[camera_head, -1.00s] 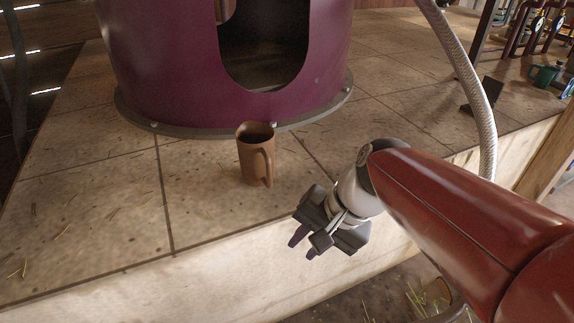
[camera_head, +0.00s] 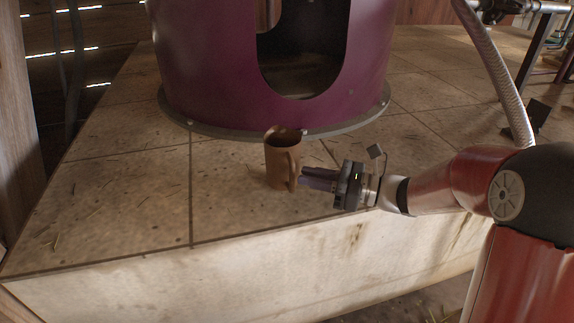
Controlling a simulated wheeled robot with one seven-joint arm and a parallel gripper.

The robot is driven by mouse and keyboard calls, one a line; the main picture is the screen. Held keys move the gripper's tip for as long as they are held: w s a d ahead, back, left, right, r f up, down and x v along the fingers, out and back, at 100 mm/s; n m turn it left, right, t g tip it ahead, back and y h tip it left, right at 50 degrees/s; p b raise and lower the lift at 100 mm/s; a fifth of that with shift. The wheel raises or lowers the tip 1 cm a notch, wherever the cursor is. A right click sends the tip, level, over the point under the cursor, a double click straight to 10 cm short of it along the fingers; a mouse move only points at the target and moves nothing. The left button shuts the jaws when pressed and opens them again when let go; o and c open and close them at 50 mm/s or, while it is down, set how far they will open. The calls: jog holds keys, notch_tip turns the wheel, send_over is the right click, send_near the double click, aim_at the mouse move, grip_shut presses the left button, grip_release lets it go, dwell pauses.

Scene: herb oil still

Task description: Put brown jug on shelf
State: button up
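The brown jug (camera_head: 279,163) stands upright on the tiled stone ledge, in front of the purple still body. Its handle (camera_head: 293,170) faces right, toward my gripper. My gripper (camera_head: 303,179) lies just right of the jug, its fingers pointing left at the handle. The two dark fingers look parted and empty, with the tips very close to the handle. I cannot tell whether they touch it. No shelf can be made out in this view.
The purple still (camera_head: 205,65) with its dark arched opening stands right behind the jug on a riveted base flange (camera_head: 205,130). A ribbed hose (camera_head: 505,85) hangs at the right. The ledge left of the jug (camera_head: 130,200) is clear, and its front edge drops off below.

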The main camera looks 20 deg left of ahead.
aim_at(293, 169)
jog(key=a, duration=0.4)
jog(key=shift+a, duration=0.35)
jog(key=shift+c, duration=0.2)
grip_shut()
jog(key=shift+r, duration=0.1)
